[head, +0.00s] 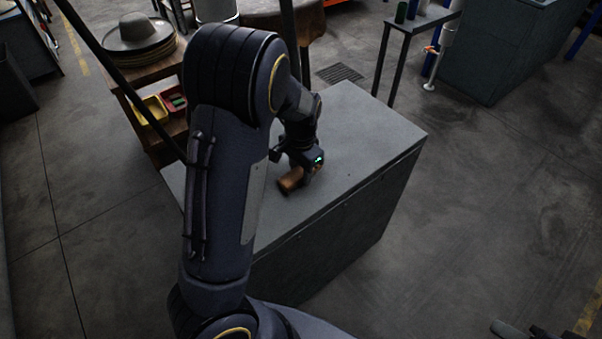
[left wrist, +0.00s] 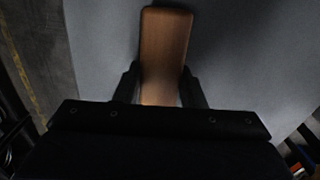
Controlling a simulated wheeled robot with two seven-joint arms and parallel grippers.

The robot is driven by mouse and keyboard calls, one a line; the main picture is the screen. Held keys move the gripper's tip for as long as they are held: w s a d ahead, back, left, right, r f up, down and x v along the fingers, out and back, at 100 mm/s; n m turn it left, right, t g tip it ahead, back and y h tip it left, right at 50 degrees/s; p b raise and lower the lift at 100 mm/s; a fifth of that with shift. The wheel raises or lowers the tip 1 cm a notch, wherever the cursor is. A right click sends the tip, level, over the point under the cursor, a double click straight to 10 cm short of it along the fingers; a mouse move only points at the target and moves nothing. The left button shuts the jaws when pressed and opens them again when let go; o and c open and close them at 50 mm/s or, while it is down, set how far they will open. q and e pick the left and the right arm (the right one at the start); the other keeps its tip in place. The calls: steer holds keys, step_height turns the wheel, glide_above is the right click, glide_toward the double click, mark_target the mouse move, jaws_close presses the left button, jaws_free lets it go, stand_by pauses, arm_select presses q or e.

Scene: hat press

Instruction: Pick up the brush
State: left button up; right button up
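The brush (head: 291,180) shows as a brown wooden block on the grey top of the bench (head: 370,125) in the head view. In the left wrist view its long wooden back (left wrist: 166,45) runs up the middle of the picture. My left gripper (head: 300,168) is down at the brush, with one finger on each side of it. In the left wrist view the fingertips (left wrist: 160,72) lie very close to the brush's edges. Whether they press on it I cannot tell. The brush's underside is hidden.
A wooden stand (head: 142,78) with a grey hat (head: 137,32) on it stands behind at the left, with a yellow tray (head: 150,108) and a red tray (head: 175,102) lower down. The right part of the bench top is clear. A small table (head: 421,20) stands behind.

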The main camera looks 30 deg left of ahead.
mark_target(302, 171)
arm_select(q)
steer(key=shift+c, duration=1.2)
steer(key=shift+r, duration=0.6)
steer(key=r, duration=0.2)
steer(key=shift+s+d+r, duration=0.1)
steer(key=shift+d+r, duration=0.15)
steer(key=shift+r, duration=0.1)
steer(key=s+d+r, duration=0.8)
steer(key=d+r, duration=0.1)
steer(key=d, duration=0.1)
steer(key=shift+d+p, duration=0.35)
steer(key=shift+d, duration=0.05)
